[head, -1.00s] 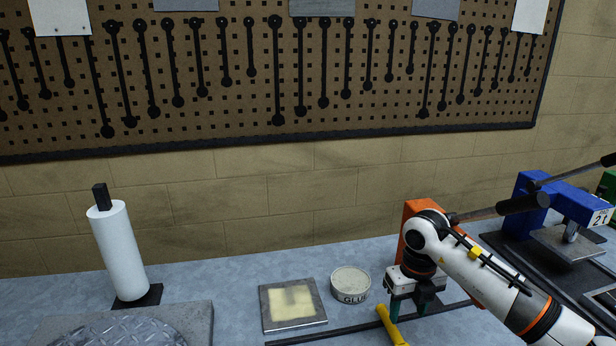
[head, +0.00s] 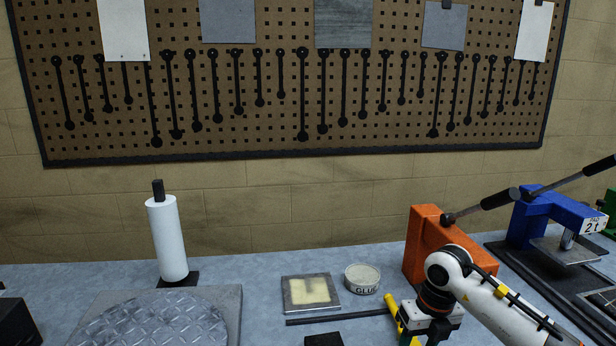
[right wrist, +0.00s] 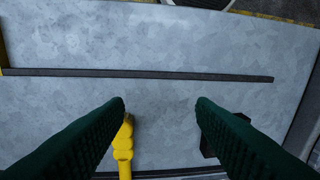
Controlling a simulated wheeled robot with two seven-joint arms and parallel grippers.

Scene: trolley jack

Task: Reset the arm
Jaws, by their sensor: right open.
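My right gripper (head: 430,336) hangs low at the bottom edge of the head view, in front of the orange press (head: 424,235). In the right wrist view its two green fingers (right wrist: 160,104) are wide apart with nothing held between them. A yellow piece (right wrist: 124,150) lies by the left finger there; a yellow part (head: 392,303) also shows beside the gripper in the head view. The orange press has a lever with a dark handle (head: 500,199) pointing up to the right. My left gripper is out of view.
A dark bar (head: 335,319) lies on the bench in front of a square plate (head: 288,304) and a glue tin (head: 362,278). A paper roll (head: 167,235) stands at left behind a round tread plate (head: 155,325). A blue press (head: 528,219) stands at right.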

